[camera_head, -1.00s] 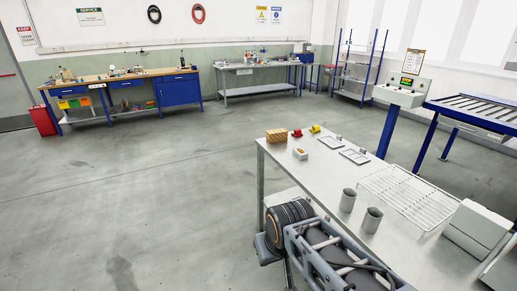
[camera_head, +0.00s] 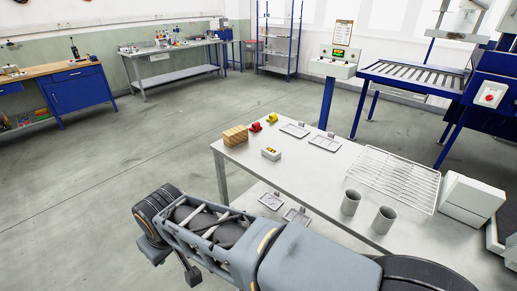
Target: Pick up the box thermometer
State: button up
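A small white box with a yellow and dark top (camera_head: 271,153), which looks like the box thermometer, sits on the steel table (camera_head: 310,190) near its left end. It stands apart from its neighbours, and nothing covers it. My arm crosses the bottom of the view, in front of the table. Its fingertips cannot be made out, so I cannot tell whether my gripper holds anything.
A wooden block (camera_head: 235,136), a red item (camera_head: 255,127) and a yellow item (camera_head: 272,117) stand behind the box. Shallow trays (camera_head: 325,142), two grey cups (camera_head: 351,202) and a wire rack (camera_head: 396,179) lie to the right. Open floor lies left of the table.

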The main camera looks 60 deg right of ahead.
aim_at(274, 154)
jog(key=z, duration=0.4)
jog(key=i, duration=0.8)
jog(key=z, duration=1.4)
jog(key=i, duration=0.5)
jog(key=z, duration=0.45)
